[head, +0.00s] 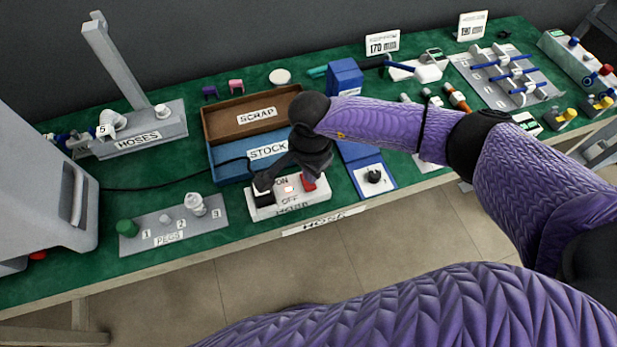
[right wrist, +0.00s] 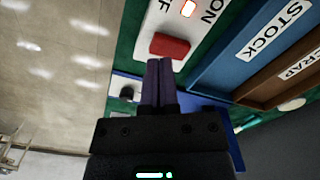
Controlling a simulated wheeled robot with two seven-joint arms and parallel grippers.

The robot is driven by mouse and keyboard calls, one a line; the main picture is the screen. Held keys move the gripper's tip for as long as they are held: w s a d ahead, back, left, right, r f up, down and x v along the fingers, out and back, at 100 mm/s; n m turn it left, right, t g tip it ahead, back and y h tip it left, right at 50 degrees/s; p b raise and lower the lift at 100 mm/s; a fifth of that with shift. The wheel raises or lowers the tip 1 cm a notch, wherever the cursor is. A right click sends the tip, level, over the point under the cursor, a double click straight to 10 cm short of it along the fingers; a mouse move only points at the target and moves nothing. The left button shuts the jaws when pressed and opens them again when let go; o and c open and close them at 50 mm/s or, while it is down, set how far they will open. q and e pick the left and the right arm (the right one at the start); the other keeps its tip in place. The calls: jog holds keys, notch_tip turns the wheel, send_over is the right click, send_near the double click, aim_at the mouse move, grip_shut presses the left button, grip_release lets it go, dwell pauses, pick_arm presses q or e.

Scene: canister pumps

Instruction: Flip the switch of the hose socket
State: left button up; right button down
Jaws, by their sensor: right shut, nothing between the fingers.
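The hose socket (head: 320,195) is a white box with ON and OFF markings near the table's front edge. Its red switch (head: 308,183) is at the right of a glowing indicator (head: 289,189); a black plug (head: 264,197) with a cable sits at the left end. My right gripper (head: 323,188) is shut and empty, right at the switch. In the right wrist view the shut fingertips (right wrist: 160,66) are close to the red switch (right wrist: 169,45), beside its edge. I cannot tell if they touch. The lit indicator (right wrist: 188,8) shows beyond. My left gripper is not in view.
Behind the socket are a blue STOCK tray (head: 228,172) and a brown SCRAP tray (head: 222,122). A PEGS board (head: 150,228) is at left, a blue-and-white panel with a black knob (head: 374,176) at right. The black cable runs left across the green table.

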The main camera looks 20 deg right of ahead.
jog(key=shift+f+b, duration=1.05)
jog(key=shift+f, duration=0.2)
dwell(0.8)
jog(key=shift+r, duration=0.1)
notch_tip(320, 180, up, 7)
jog(key=p, duration=0.5)
